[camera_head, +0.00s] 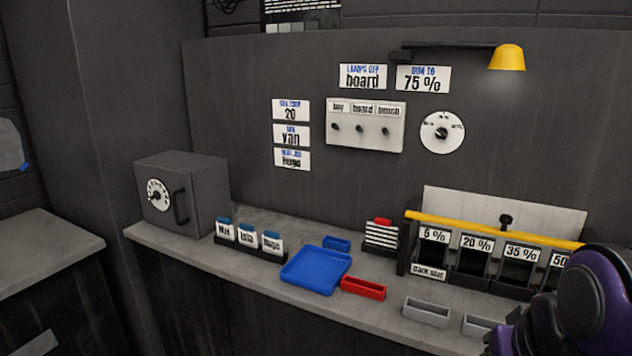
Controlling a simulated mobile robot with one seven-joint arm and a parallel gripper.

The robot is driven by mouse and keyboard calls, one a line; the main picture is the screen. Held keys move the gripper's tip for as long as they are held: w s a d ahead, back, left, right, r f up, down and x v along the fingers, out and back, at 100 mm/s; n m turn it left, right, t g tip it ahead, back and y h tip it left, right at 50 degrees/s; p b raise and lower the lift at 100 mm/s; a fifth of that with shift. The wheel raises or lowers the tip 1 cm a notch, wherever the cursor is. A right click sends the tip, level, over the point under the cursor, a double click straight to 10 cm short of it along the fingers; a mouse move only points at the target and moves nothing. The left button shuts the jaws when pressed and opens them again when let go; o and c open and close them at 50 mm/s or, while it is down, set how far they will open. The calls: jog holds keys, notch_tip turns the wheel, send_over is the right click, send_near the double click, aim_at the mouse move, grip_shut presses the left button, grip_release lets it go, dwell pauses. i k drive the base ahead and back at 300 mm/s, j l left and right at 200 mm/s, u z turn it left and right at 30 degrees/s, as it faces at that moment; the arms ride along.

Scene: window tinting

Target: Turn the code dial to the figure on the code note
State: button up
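The code dial (158,195) is a white round face with a black knob on the front of a grey safe box (190,168) at the left end of the counter. Its figures are too small to read, so I cannot tell where it points. The code note (291,110) is the top one of three white notes on the dark back wall, and its large figure reads 20. A dark handle (180,206) sits right of the dial. My arm shows purple and black at the lower right, far from the safe; my gripper's fingertips are not in view.
Along the counter (165,242) stand tabbed name cards (247,236), a blue tray (316,270), a red bin (363,288), grey bins (426,311) and a rack with a yellow bar (490,229). Another dial (442,132) and a switch panel (366,126) are on the wall.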

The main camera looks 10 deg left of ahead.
aim_at(156, 195)
jog(key=i+j+z, duration=0.1)
jog(key=j, duration=0.3)
jog(key=j+z, duration=0.15)
jog(key=j, duration=0.25)
jog(key=i+j, duration=0.1)
jog(key=j, duration=0.45)
jog(key=i+j+z, duration=0.1)
jog(key=j, duration=1.05)
jog(key=i, duration=0.05)
